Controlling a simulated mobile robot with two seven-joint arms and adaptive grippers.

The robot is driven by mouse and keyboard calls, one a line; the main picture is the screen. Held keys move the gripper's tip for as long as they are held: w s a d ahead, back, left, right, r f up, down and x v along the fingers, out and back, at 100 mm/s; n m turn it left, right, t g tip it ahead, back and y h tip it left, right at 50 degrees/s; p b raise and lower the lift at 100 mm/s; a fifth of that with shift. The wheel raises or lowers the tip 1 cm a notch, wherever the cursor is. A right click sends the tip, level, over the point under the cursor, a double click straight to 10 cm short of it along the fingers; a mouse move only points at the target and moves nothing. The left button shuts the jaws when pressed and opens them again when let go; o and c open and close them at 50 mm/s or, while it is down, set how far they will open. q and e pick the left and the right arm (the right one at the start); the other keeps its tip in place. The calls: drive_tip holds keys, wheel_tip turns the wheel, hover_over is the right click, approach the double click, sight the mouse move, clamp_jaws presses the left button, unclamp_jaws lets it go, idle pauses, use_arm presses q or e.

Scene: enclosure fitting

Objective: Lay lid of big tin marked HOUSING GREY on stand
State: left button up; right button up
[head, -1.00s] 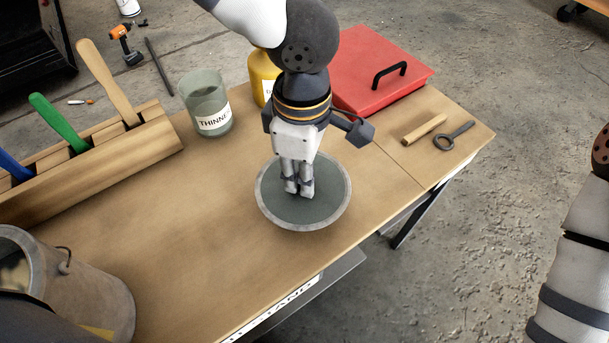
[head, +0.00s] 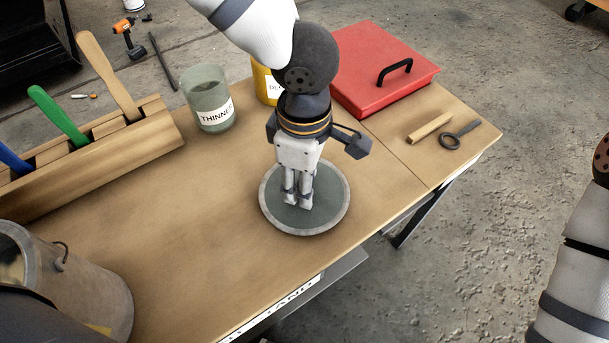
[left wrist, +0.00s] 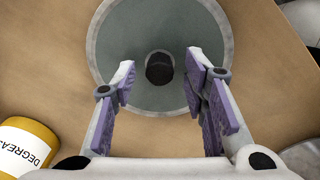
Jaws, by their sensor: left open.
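The lid (head: 328,212), a round grey-green disc with a paler rim, lies flat on the wooden bench top. The left wrist view shows the lid (left wrist: 215,75) with a dark round knob (left wrist: 159,68) at its middle. My left gripper (head: 297,204) points down over the lid. In the left wrist view my left gripper (left wrist: 160,78) is open, its fingers on either side of the knob with gaps. A big open grey tin (head: 95,285) stands at the lower left; its marking is not readable.
A thinner jar (head: 210,97) and a yellow tin (head: 263,82) stand behind the gripper. A red box (head: 365,80), wooden stick (head: 430,127) and ring tool (head: 460,134) lie at the right. A tool rack (head: 95,160) is at the left. The bench left of the lid is clear.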

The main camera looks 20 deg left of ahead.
use_arm(q)
wheel_tip(320, 180, up, 12)
drive_tip(key=p, duration=0.1)
drive_tip(key=shift+p, duration=0.3)
use_arm(e)
drive_tip(key=shift+w+r+t, duration=0.4)
drive_tip(key=shift+w+r, duration=0.65)
drive_tip(key=shift+w, duration=0.05)
use_arm(q)
drive_tip(key=shift+f, duration=0.1)
use_arm(e)
drive_tip(key=shift+s, duration=0.1)
